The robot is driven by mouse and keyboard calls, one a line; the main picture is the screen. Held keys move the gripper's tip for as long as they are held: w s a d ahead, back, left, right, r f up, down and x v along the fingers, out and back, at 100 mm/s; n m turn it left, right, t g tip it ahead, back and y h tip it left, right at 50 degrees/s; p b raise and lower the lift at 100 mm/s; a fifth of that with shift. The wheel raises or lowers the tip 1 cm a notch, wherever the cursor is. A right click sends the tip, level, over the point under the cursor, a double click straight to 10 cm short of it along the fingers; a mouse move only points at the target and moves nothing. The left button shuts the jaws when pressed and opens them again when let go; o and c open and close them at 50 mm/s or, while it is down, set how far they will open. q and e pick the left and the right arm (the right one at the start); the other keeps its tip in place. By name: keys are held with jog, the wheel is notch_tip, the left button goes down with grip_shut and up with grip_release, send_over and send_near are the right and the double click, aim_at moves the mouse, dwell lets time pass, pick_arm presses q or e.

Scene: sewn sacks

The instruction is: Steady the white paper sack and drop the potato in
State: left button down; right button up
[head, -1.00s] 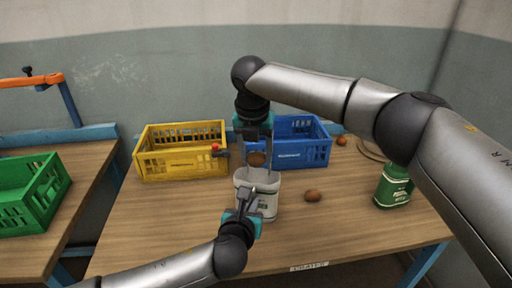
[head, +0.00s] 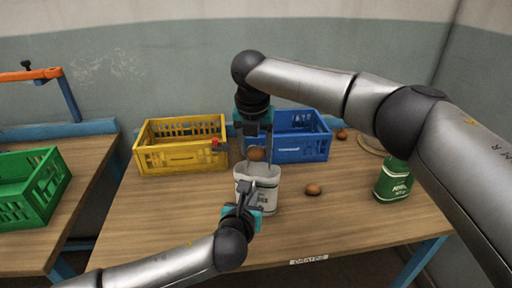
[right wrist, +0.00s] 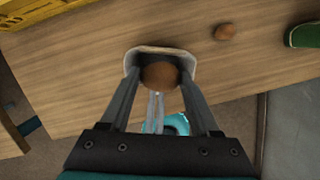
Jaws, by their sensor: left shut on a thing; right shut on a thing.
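The white paper sack (head: 268,198) stands upright and open on the table. My left gripper (head: 244,190) is shut on the near side of its rim; it also shows in the right wrist view (right wrist: 155,100). My right gripper (head: 257,150) points down, shut on a brown potato (head: 256,155) just above the sack's mouth. In the right wrist view the potato (right wrist: 159,76) lies between the fingers, in front of the sack's opening (right wrist: 160,49), hiding most of the inside.
A yellow crate (head: 182,160) and a blue crate (head: 303,147) stand behind. A loose potato (head: 313,189) lies right of the sack, another (head: 342,134) farther back. A green sack (head: 392,181) stands at the right. A green crate (head: 45,185) sits on the left table.

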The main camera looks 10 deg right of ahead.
aim_at(256, 163)
jog(key=shift+f, duration=0.15)
jog(key=shift+s+x, duration=0.25)
jog(key=shift+x, duration=0.75)
jog(key=shift+s+x, duration=0.2)
jog(key=shift+x, duration=0.85)
jog(key=shift+a+f, duration=0.15)
jog(key=shift+a, duration=0.05)
jog(key=o, duration=1.2)
jog(key=d+v, duration=0.1)
jog(key=v, duration=1.1)
jog(key=shift+a, duration=0.4)
